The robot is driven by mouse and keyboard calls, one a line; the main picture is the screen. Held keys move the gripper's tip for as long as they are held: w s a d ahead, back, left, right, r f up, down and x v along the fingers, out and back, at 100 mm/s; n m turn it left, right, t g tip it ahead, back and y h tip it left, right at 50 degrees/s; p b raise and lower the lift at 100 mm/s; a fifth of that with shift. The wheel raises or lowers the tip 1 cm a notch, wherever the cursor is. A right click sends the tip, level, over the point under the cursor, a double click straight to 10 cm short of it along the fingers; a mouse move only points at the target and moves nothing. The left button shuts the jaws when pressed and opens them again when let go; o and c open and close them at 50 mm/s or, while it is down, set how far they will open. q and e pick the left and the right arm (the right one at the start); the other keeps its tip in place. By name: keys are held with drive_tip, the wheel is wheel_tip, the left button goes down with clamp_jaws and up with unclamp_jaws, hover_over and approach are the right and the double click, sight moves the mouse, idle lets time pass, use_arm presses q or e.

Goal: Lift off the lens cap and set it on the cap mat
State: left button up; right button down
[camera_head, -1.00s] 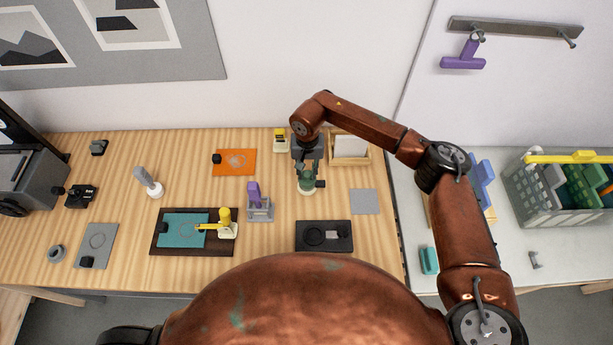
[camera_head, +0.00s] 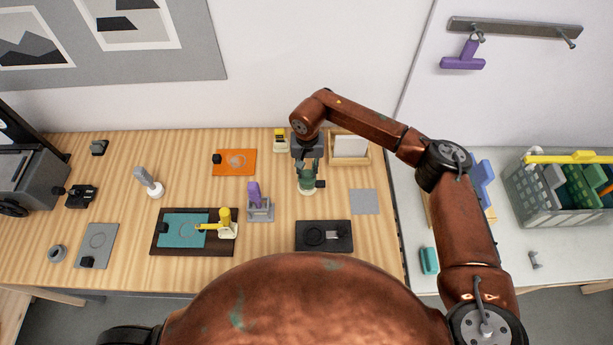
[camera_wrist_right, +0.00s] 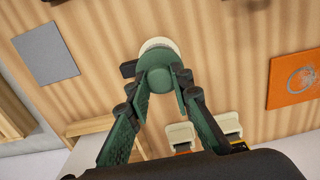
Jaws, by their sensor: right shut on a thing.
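The lens cap seems to be the dark green round piece with a knob, seen in the right wrist view (camera_wrist_right: 160,78). It sits over a cream round base (camera_wrist_right: 157,45) with a small black block at its side. My right gripper (camera_wrist_right: 166,92) is shut on the green piece from above. In the head view the right gripper (camera_head: 308,165) reaches down over it and partly hides it. A plain grey square mat (camera_head: 364,201), perhaps the cap mat, lies just right of it on the wooden table. My left gripper is not in view.
A black tray (camera_head: 324,248) lies in front of the gripper. A grey stand with a purple handle (camera_head: 259,208) is to its left. An orange mat (camera_head: 234,162) lies farther left.

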drive_tip(key=shift+r+p, duration=0.3)
drive_tip(key=shift+r, duration=1.7)
